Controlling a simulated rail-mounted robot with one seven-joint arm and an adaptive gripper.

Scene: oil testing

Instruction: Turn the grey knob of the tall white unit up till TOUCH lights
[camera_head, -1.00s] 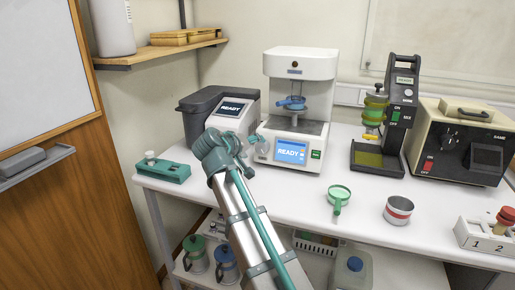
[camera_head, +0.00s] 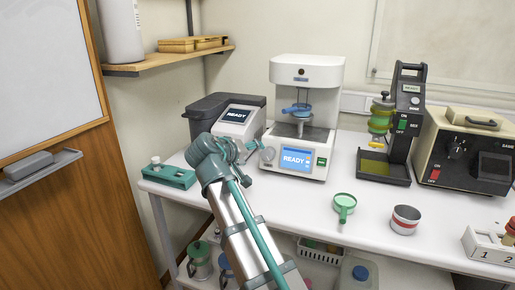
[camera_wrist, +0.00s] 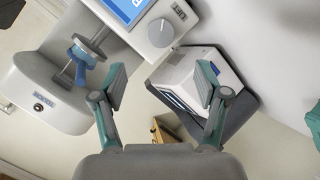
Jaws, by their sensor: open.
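The tall white unit (camera_head: 306,75) stands at the back of the white table. Its blue screen (camera_head: 296,160) reads READY. The grey round knob (camera_head: 268,154) sits on its front, left of the screen; in the wrist view the knob (camera_wrist: 160,33) shows a mark line on its face. A blue-handled piece (camera_head: 297,109) is held in the unit's bay. My gripper (camera_head: 250,151) is just left of the knob in the head view. In the wrist view my gripper (camera_wrist: 161,84) is open, its fingers apart and empty, with the knob beyond the gap, not between the pads.
A grey device with a READY screen (camera_head: 237,115) stands left of the unit. A teal block (camera_head: 170,177), a green strainer (camera_head: 344,203) and a red-banded cup (camera_head: 405,219) are on the table. A black stand (camera_head: 404,120) and a beige box (camera_head: 470,150) are at right.

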